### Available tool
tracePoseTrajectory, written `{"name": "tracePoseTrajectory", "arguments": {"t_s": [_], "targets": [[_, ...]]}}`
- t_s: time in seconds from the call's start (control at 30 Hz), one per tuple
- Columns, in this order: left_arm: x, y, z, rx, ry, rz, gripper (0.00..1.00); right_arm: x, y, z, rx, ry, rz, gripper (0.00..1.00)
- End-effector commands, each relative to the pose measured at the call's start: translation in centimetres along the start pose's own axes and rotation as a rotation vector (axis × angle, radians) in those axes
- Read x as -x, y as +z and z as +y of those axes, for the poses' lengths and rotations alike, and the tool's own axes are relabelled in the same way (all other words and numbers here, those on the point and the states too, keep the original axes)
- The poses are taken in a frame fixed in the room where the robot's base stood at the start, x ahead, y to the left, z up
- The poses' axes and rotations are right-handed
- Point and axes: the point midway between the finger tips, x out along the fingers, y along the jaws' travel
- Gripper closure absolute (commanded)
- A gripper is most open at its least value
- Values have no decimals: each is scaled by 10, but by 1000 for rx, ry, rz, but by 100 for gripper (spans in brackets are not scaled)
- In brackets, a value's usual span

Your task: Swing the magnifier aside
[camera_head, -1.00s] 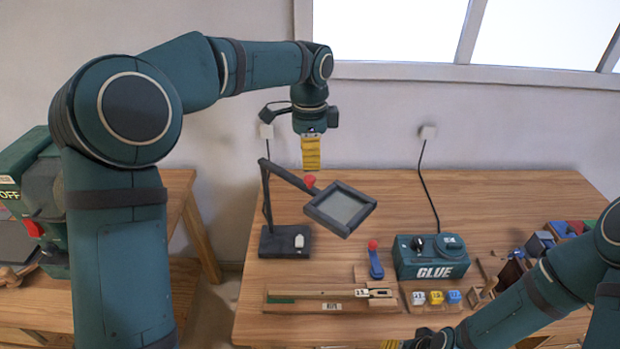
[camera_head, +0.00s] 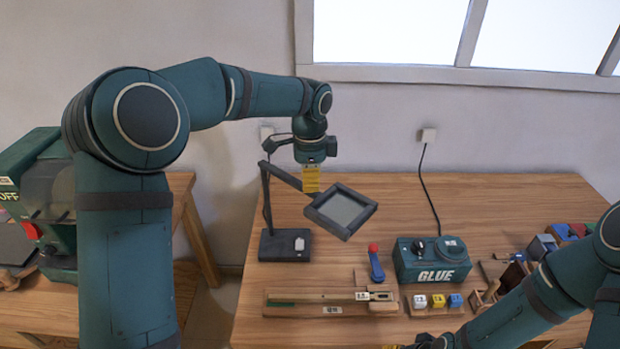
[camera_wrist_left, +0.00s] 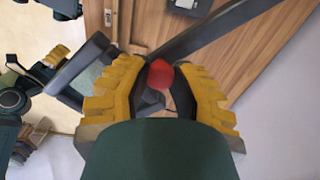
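The magnifier is a dark square frame with a grey pane (camera_head: 341,210), on a jointed arm above the table. Its dark base (camera_head: 284,245) stands on the table's left part. My left gripper (camera_head: 311,182) points down over the magnifier arm at the frame's upper left corner. In the left wrist view its yellow fingers (camera_wrist_left: 163,95) are open on either side of the red knob (camera_wrist_left: 160,73); I cannot tell whether they touch it. The fingers hide the knob in the head view. My right gripper is mostly cut off at the bottom edge of the head view, its fingers unclear.
A wooden slide rail (camera_head: 330,303) and small coloured blocks (camera_head: 437,301) lie in front. The back of the table (camera_head: 470,195) is clear.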

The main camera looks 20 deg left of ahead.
Motion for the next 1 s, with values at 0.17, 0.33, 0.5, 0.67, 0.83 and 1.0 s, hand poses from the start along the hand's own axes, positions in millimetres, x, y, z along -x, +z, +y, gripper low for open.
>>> {"name": "tracePoseTrajectory", "arguments": {"t_s": [0.17, 0.33, 0.5, 0.67, 0.83, 1.0], "targets": [[0, 0, 0, -1, 1, 0, 100, 0, 0, 0, 0, 0, 0, 53], [0, 3, 4, -25, 2, -1, 100, 1, 0, 0, 0, 0, 0, 53], [0, 13, 12, -97, 2, -1, 100, 3, 0, -1, 0, -1, 0, 53], [1, 29, 23, -210, 3, -2, 100, 7, -1, -2, 0, -1, 0, 53], [1, 51, 36, -362, 5, -1, 100, 15, -2, -5, 0, -3, 0, 53], [1, 75, 44, -513, 6, -1, 100, 26, -3, -8, 0, -5, 0, 53]]}}
